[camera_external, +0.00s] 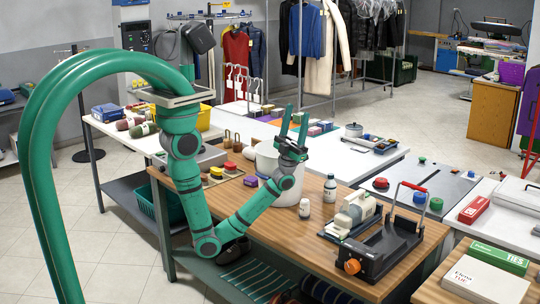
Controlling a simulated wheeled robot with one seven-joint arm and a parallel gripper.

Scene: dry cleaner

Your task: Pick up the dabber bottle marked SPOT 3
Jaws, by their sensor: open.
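My gripper (295,116) is raised above the wooden counter (272,236), its two fingers pointing up and apart, with nothing between them. Two small bottles stand upright on this counter, below and right of my gripper. One is a white bottle with a dark cap (330,188); the other is a shorter whitish bottle (304,209) nearer the front. Their markings are too small to read, so I cannot tell whether either is SPOT 3. My gripper touches neither.
A large white tub (268,168) stands behind my forearm. A black device with a red handle (384,250) and a beige-and-white machine (353,213) stand right of the bottles. Red, blue and green round items (419,197) sit farther right. Bare counter lies in front of the bottles.

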